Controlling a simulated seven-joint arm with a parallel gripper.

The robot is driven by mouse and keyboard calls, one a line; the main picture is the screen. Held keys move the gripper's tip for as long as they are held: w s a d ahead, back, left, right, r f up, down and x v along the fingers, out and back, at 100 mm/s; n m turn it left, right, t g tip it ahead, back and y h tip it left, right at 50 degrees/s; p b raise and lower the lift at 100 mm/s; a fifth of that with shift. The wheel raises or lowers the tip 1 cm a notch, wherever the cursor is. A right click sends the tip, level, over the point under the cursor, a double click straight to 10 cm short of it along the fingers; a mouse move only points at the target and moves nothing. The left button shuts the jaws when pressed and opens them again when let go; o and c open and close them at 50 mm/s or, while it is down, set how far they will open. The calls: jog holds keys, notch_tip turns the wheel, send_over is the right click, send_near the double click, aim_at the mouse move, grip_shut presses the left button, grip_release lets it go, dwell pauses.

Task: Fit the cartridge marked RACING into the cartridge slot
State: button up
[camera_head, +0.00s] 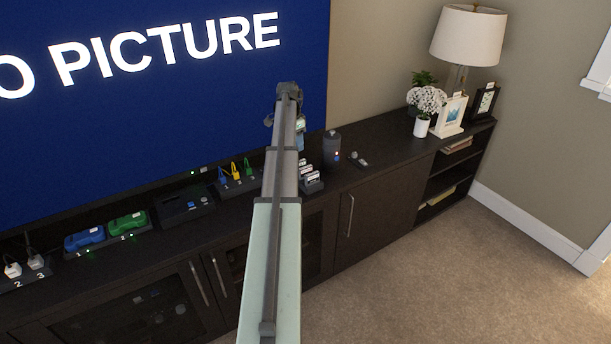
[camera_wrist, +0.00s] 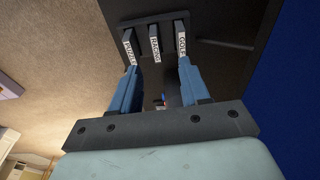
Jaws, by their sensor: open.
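Three dark cartridges with white labels stand in a row in a rack (camera_wrist: 205,41) in the wrist view. The middle one reads RACING (camera_wrist: 154,44); PUZZLE (camera_wrist: 129,48) is left of it and GOLF (camera_wrist: 181,42) right. The rack also shows in the head view (camera_head: 318,187), partly behind my arm. My gripper (camera_wrist: 158,64) is open, its blue fingers apart on either side of the RACING cartridge's line, with nothing held. How far the fingertips are from the cartridges is unclear. A dark flat console (camera_head: 184,207) stands left of my arm; its cartridge slot cannot be made out clearly.
On the dark cabinet (camera_head: 385,150), green (camera_head: 128,223) and blue (camera_head: 84,238) controllers sit left, and yellow and blue plugs (camera_head: 236,170) near the console. A dark cylinder (camera_head: 332,147) stands right of the rack. A vase of flowers (camera_head: 422,126), frames and lamp are farther right. The screen (camera_head: 150,100) rises behind.

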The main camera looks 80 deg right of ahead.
aim_at(306, 167)
jog(key=f, duration=0.2)
jog(key=s+d+f, duration=0.1)
jog(key=f, duration=0.2)
jog(key=s+f, duration=0.1)
jog(key=f, duration=0.2)
jog(key=shift+s+d, duration=0.2)
jog(key=shift+d, duration=0.1)
jog(key=shift+s+d+f, duration=0.1)
jog(key=shift+s+f, duration=0.05)
jog(key=shift+f, duration=0.7)
jog(key=shift+s+f, duration=0.2)
jog(key=shift+f, duration=0.7)
jog(key=shift+s+d+f, duration=0.1)
jog(key=shift+s+f, duration=0.05)
jog(key=shift+f, duration=0.7)
grip_shut()
